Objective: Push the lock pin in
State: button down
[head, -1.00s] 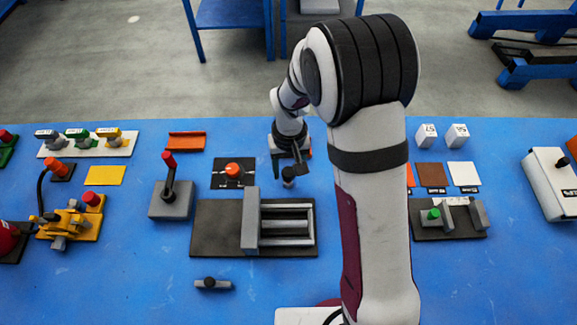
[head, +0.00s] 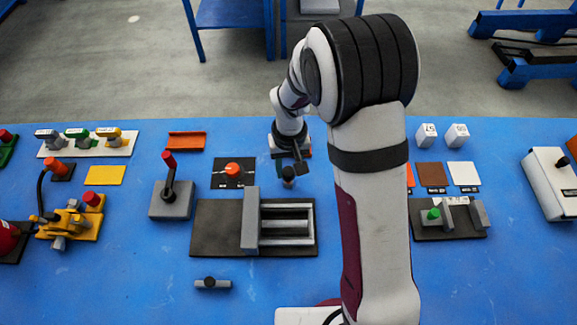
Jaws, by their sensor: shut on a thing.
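My gripper (head: 288,170) hangs behind the dark base plate with the grey slide fixture. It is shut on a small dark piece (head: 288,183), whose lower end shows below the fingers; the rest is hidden. The fixture has a grey upright block (head: 250,220) and pale rails (head: 287,241) to its right. A small grey bar with a black knob (head: 212,283) lies in front of the plate. A green knob (head: 434,214) stands on a grey fixture at the right. I cannot tell which part is the lock pin.
A grey box with a red-tipped lever (head: 170,200) stands left of the fixture. An orange button on a black pad (head: 232,172) is left of my gripper. A yellow device (head: 75,222) is farther left. The blue table's front left is mostly clear.

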aim_at(290, 172)
dwell(0.6)
jog(key=shift+f, duration=1.2)
jog(key=c, duration=0.5)
grip_release()
jog(key=shift+r, duration=0.1)
notch_tip(290, 172, up, 16)
jog(key=shift+f, duration=0.2)
jog(key=shift+d, duration=0.15)
